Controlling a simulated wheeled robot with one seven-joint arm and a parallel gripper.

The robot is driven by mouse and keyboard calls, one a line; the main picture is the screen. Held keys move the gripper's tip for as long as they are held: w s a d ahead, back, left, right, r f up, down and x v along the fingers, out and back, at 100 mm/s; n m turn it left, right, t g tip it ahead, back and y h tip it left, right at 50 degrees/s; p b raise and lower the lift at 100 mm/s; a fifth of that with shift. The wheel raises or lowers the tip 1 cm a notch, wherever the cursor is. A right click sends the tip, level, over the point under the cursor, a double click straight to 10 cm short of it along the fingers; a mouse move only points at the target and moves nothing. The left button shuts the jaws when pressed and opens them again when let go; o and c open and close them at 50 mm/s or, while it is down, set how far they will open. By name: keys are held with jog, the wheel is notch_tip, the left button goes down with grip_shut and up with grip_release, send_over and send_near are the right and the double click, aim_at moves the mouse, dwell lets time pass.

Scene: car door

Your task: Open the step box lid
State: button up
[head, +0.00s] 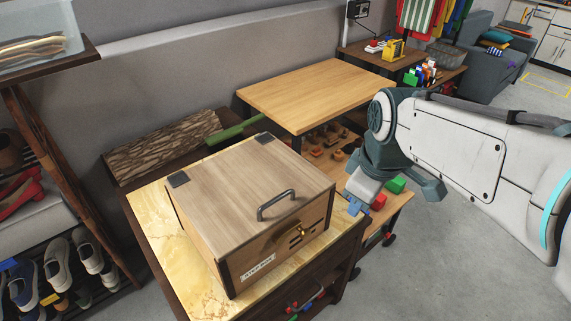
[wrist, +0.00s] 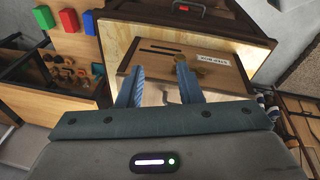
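The step box (head: 232,262) is a wooden box with a label on its front, standing on a marble-topped cabinet. Its lid (head: 225,175) lies flat and closed, with a dark bar handle (head: 276,204) near the front edge. A brass piece (head: 292,233) is on the front face below the handle.
The marble top (head: 160,205) leaves a narrow margin around the box. A wooden table (head: 315,92) stands behind right, with coloured blocks (head: 397,184) on a lower shelf. A shoe rack (head: 75,285) is at left. Open floor lies at right.

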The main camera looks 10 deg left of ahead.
jog(key=w+a+r+n, duration=0.3)
jog(key=a+n, duration=0.6)
jog(key=n+g+p, duration=0.1)
jog(key=n, duration=0.6)
send_near(275, 199)
jog(key=shift+y, duration=0.4)
jog(key=f, duration=0.5)
jog(key=f+p, duration=0.1)
jog(key=f, duration=0.1)
jog(key=shift+w+a+f, duration=0.2)
jog(key=shift+w+f, duration=0.15)
jog(key=shift+f, duration=0.05)
grip_shut()
